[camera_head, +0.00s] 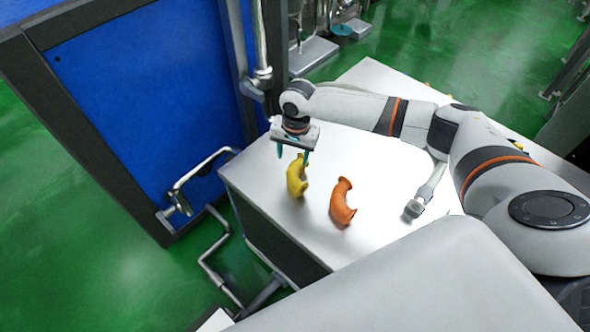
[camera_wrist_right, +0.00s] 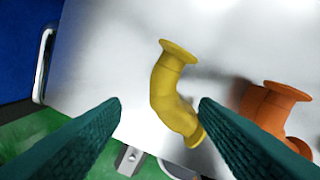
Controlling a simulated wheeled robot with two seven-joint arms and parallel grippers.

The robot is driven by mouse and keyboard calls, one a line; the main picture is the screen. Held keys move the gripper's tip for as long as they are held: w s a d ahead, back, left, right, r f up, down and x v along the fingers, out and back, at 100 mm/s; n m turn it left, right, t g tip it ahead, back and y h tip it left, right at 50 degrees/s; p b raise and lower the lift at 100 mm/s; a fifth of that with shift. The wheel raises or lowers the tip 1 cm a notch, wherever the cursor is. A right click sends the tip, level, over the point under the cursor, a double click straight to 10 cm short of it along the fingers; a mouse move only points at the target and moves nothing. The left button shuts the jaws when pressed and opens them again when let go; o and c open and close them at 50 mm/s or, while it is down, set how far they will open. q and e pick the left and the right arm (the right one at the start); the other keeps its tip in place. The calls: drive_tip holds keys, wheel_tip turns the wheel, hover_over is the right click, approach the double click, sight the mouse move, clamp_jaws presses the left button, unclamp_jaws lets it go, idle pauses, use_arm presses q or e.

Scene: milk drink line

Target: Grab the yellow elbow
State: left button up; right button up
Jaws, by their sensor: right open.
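The yellow elbow (camera_head: 296,176) is a curved pipe piece with flanged ends, lying on the white tabletop near its left edge. My right gripper (camera_head: 293,154) is over the table, just above and behind the yellow elbow, fingers pointing down. In the right wrist view the yellow elbow (camera_wrist_right: 174,90) lies beyond the two green fingers (camera_wrist_right: 160,108), mostly between them. Its lower end is close to the right finger in the picture; contact cannot be told. The gripper is open and empty. My left gripper is not in view.
An orange elbow (camera_head: 341,202) lies right of the yellow one; it also shows in the right wrist view (camera_wrist_right: 268,108). A grey metal fitting (camera_head: 416,206) lies further right on the white table (camera_head: 262,180). A blue panel (camera_head: 150,80) stands left of the table.

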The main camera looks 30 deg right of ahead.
sight(294, 168)
wheel_tip(294, 168, down, 2)
drive_tip(key=shift+f, duration=0.15)
drive_tip(key=shift+w+f, duration=0.1)
drive_tip(key=shift+f, duration=0.25)
wheel_tip(294, 168, down, 4)
drive_tip(key=shift+d+f, duration=0.1)
drive_tip(key=shift+f, duration=0.45)
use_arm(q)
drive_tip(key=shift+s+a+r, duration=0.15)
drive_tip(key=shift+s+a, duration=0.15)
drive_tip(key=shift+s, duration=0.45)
use_arm(e)
clamp_jaws()
